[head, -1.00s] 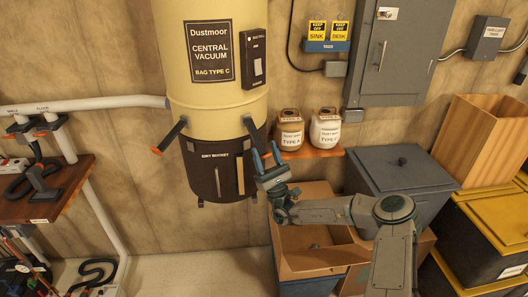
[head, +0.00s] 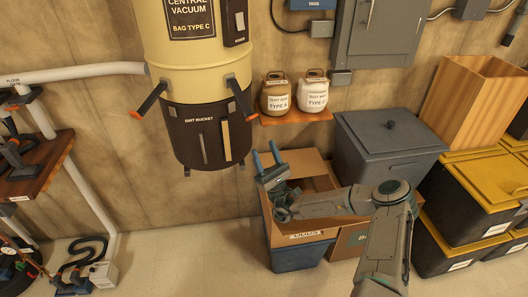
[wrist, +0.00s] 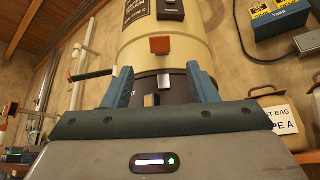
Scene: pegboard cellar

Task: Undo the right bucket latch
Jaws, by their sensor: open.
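The vacuum (head: 190,55) is a cream cylinder with a dark dirt bucket (head: 188,151) beneath it. The right latch (head: 240,98) is a dark lever with an orange end, slanting outward and down from the seam. In the wrist view its square orange end (wrist: 160,45) faces me, above and between my fingers. The left latch (head: 150,99) has a similar slant; it also shows in the wrist view (wrist: 92,75). My gripper (head: 266,157) is open and empty, below and slightly right of the right latch in the head view. Its blue fingers (wrist: 160,85) appear apart from the latch.
A small shelf (head: 290,119) with two jars stands right of the bucket. An open cardboard box (head: 300,166) sits behind and below my gripper. A grey lidded bin (head: 385,150) stands to the right. A wooden bench (head: 40,165) is at left. Floor below the bucket is clear.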

